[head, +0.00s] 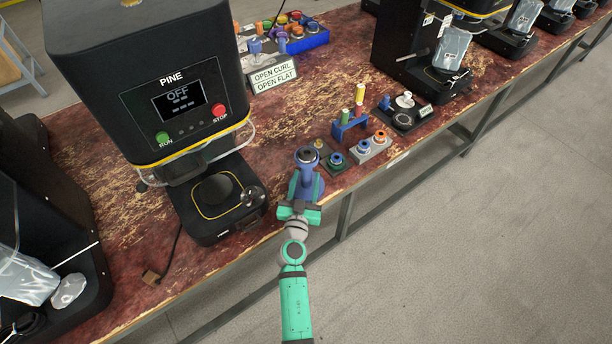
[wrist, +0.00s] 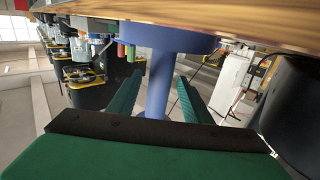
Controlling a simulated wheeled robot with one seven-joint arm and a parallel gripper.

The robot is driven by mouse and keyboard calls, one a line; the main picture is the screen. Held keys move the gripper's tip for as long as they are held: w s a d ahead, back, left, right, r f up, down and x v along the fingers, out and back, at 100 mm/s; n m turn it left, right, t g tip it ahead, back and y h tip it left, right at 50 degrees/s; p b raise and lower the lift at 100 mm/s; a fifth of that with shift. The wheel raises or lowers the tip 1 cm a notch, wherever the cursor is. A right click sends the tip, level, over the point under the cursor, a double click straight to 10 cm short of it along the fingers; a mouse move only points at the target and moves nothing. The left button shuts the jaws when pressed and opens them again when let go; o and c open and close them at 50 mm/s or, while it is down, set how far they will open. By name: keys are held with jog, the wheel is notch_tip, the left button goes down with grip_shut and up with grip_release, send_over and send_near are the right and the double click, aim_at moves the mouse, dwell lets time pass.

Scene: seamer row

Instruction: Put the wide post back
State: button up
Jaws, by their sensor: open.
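A blue post with a wide round end (head: 307,156) is upright near the table's front edge, right of the PINE machine; I take it to be the wide post. My gripper (head: 305,186) reaches it from the front, jaws open. In the wrist view the post's blue stem (wrist: 158,95) is between the two green fingers, with a gap on each side. Its wide blue disc (wrist: 150,37) is beyond the fingertips, close to the wooden surface. My gripper partly hides the post's lower part in the head view.
The PINE machine (head: 150,95) stands left, its display reading OFF. Right of the post are a dark block (head: 345,168) with a blue-green ring, a grey block (head: 360,155) with ringed pieces, and a blue rack (head: 340,133) with coloured posts. A sign (head: 273,75) stands behind.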

jog(key=s+a+f+n+g+y, duration=0.1)
jog(key=s+f, duration=0.1)
jog(key=s, duration=1.4)
jog(key=s+a+f+n+g+y, duration=0.1)
jog(key=s+f+y, duration=0.1)
jog(key=s, duration=1.4)
jog(key=s+d+r, duration=0.2)
jog(key=s+r, duration=0.9)
jog(key=s, duration=0.3)
